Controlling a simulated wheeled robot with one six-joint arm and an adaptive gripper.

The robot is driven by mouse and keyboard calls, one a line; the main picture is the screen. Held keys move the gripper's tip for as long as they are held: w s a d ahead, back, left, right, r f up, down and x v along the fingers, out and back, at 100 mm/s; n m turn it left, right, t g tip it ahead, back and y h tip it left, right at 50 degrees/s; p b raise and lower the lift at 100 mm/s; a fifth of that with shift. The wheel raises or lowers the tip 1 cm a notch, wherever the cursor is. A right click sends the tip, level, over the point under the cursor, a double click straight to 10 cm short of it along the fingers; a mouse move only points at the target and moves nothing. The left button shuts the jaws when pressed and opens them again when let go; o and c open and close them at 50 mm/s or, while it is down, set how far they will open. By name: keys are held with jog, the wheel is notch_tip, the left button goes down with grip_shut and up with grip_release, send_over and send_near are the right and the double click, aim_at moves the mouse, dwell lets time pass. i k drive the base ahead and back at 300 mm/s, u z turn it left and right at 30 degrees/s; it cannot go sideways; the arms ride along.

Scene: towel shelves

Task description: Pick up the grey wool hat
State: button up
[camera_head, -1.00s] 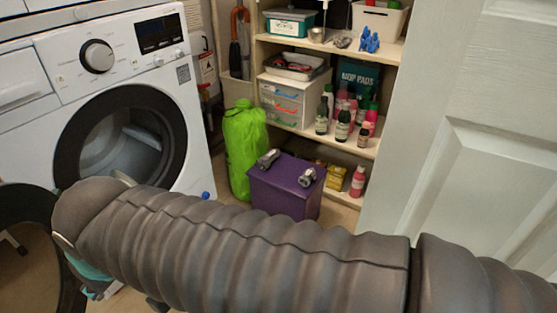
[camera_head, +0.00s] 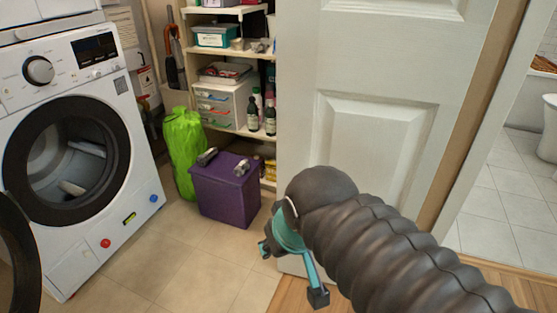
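I cannot make out a grey wool hat in this view. Two small grey objects, one at the left (camera_head: 207,156) and one at the right (camera_head: 242,167), lie on top of a purple box (camera_head: 228,200) on the floor; they are too small to identify. My gripper (camera_head: 291,273), teal and black, hangs at the lower middle, in front of the white door and to the right of the purple box. Its fingers look spread apart, with nothing visible between them. My arm covers the lower right.
A washing machine (camera_head: 75,130) with its round door open stands at left. A green bag (camera_head: 183,150) stands behind the purple box. Shelves (camera_head: 228,50) hold bottles and boxes. A white door (camera_head: 385,110) covers part of the shelves. The tiled floor (camera_head: 180,270) at the lower left is clear.

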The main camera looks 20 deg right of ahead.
aim_at(203, 159)
jog(key=u, duration=0.15)
jog(key=i, duration=0.55)
jog(key=z, duration=0.15)
jog(key=k, duration=0.6)
jog(key=u, duration=0.45)
jog(key=i, duration=1.65)
jog(key=z, duration=0.25)
